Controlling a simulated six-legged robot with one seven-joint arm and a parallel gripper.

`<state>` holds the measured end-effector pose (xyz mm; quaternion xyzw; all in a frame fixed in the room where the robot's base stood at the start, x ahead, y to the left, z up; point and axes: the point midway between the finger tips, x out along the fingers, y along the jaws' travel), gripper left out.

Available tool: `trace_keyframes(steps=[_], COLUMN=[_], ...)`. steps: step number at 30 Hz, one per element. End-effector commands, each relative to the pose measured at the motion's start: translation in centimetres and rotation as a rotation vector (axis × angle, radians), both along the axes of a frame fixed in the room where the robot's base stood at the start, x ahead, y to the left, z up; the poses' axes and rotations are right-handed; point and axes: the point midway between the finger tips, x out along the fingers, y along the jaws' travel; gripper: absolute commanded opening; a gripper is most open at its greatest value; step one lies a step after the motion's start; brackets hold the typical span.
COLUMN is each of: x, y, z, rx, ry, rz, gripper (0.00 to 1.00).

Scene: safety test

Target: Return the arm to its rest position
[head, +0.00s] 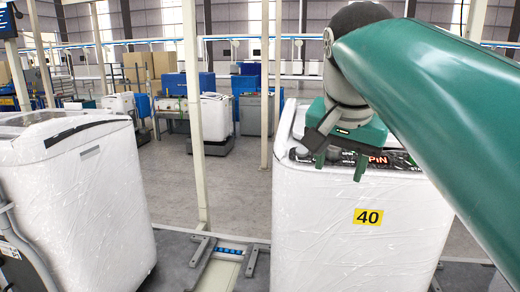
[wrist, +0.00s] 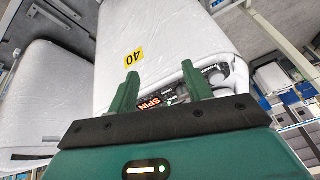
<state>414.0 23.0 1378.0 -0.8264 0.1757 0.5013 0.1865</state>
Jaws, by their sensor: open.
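My gripper (head: 341,163) is at the end of my green arm, which reaches in from the right of the head view. Its two green fingers point down at the control panel (head: 400,160) of a white wrapped machine (head: 340,235). In the wrist view the fingers (wrist: 159,76) are spread apart with nothing held between them. The panel shows a lit red "SPIN" display (wrist: 150,104), partly behind the fingers. I cannot tell whether the fingertips touch the panel. A yellow label (head: 368,216) reading 40 is on the machine's front.
A second white wrapped machine (head: 80,200) stands at the left. A pale upright post (head: 193,110) rises between the two machines. Rails lie on the floor at its foot. Blue containers (head: 255,85) and more white units (head: 215,115) stand farther back, beyond open grey floor (head: 235,190).

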Motion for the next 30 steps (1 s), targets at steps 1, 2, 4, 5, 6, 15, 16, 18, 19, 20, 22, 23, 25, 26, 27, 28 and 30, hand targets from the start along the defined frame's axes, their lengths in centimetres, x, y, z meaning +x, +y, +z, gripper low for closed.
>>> trace_keyframes(steps=[1, 2, 4, 5, 6, 15, 16, 18, 19, 20, 22, 23, 25, 26, 27, 28, 30], x=[-1.1, -1.6, -2.8, -3.3, -4.1, -10.2, -10.8, -11.7, -12.0, -12.3, -12.6, -12.7, -12.7, -12.7, -12.7, -12.7, -12.7], y=[-0.2, -0.3, -0.6, -0.8, -0.9, -2.1, -2.2, -2.3, -2.3, -2.3, -2.3, -2.3, -2.3, -2.3, -2.3, -2.3, -2.3], z=[-1.9, -3.0, -5.7, -6.9, -8.6, -21.7, -22.8, -24.8, -25.5, -26.0, -26.7, -26.9, -27.0, -27.0, -26.9, -26.9, -26.9], rx=[-0.015, -0.025, -0.045, -0.052, -0.062, -0.122, -0.125, -0.134, -0.136, -0.138, -0.142, -0.142, -0.142, -0.142, -0.142, -0.142, -0.142], ry=[0.004, 0.005, 0.006, 0.005, 0.006, -0.004, -0.006, -0.010, -0.010, -0.012, -0.014, -0.013, -0.013, -0.013, -0.013, -0.012, -0.012], rz=[0.041, 0.067, 0.126, 0.152, 0.186, 0.416, 0.433, 0.466, 0.475, 0.485, 0.496, 0.500, 0.501, 0.501, 0.500, 0.501, 0.501], gripper=[0.50, 0.50, 0.50, 0.50, 0.50, 0.50, 0.50, 0.50, 0.50, 0.50, 0.50, 0.50, 0.50, 0.50, 0.50, 0.50, 0.50])
